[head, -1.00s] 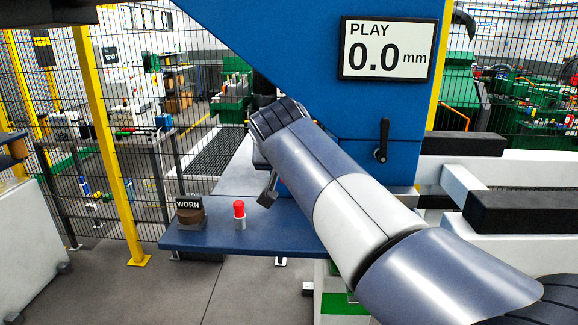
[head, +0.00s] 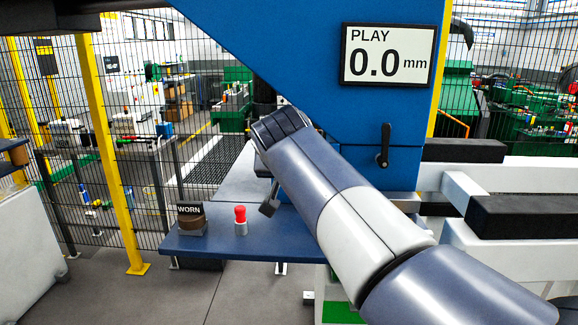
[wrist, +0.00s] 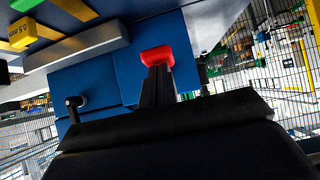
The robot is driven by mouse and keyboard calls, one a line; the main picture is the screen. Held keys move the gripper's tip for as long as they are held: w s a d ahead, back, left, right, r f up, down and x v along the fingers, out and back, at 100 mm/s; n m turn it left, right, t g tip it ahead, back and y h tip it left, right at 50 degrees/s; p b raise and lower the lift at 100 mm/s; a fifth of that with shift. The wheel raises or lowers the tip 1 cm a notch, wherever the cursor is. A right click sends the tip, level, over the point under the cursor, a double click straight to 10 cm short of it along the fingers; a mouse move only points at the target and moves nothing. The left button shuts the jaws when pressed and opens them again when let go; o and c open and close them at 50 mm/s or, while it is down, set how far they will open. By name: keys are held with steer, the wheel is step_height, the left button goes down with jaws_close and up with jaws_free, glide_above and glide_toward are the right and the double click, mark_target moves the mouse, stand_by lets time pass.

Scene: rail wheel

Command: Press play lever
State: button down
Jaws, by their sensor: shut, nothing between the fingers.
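The play lever (head: 383,147) is a small black handle on the blue panel, below the display and right of my arm in the head view. It stands about upright. The wrist view appears turned over and shows a black handle (wrist: 75,104) on a blue face at left, apart from my gripper. My gripper (wrist: 157,80) is shut and empty, with dark fingers. A red piece shows at their tips; I cannot tell whether it is part of them or lies beyond. In the head view my arm hides most of the gripper.
The display (head: 388,55) reads PLAY 0.0 mm. A blue shelf (head: 205,246) carries a red knob (head: 240,214) and a brown piece by a WORN sign (head: 190,209). Black-topped pale beams (head: 520,216) stand at right. A mesh fence with a yellow post (head: 110,160) stands at left.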

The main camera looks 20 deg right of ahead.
steer(key=v, duration=1.2)
steer(key=shift+w+r, duration=0.25)
steer(key=shift+r, duration=0.2)
steer(key=r+p+x, duration=0.1)
steer(key=x, duration=0.8)
steer(key=w+r+g+p, duration=0.1)
steer(key=w+p, duration=0.1)
steer(key=p, duration=0.3)
steer(key=w+d+r+g+y+p, duration=0.1)
steer(key=w+r+g+p, duration=0.1)
steer(key=p, duration=0.4)
steer(key=shift+d+r, duration=0.2)
steer(key=shift+b+v, duration=0.55)
steer(key=shift+v, duration=2.25)
steer(key=shift+w, duration=0.25)
